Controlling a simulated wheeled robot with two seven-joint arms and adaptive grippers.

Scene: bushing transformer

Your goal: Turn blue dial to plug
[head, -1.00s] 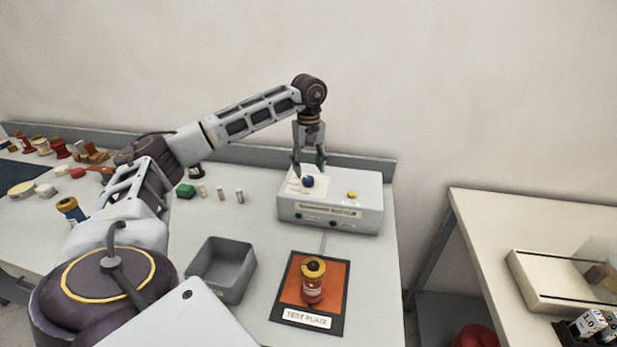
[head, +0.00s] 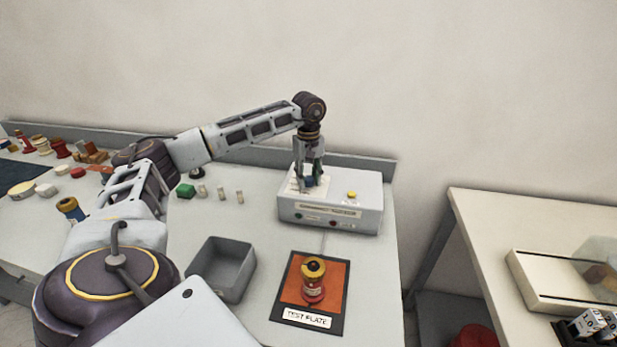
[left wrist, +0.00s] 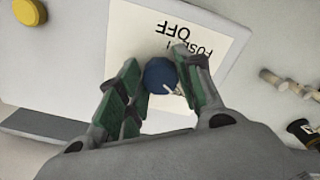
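The blue dial (head: 309,181) is on the white label panel on top of the grey tester box (head: 330,218). In the left wrist view the dial (left wrist: 160,76) shows a small pale pointer at its lower right. The label (left wrist: 150,45) reads OFF beside it, with other words partly hidden. My left gripper (head: 310,185) points down over the dial with its green-padded fingers on either side of it. The fingers look open, with a small gap on the left; contact on the right side is unclear. My right gripper is not in view.
A yellow button (head: 351,195) is on the box right of the dial. A red-and-yellow part (head: 313,281) stands on the orange test plate (head: 338,280) in front. An empty grey bin (head: 222,268) is to its left.

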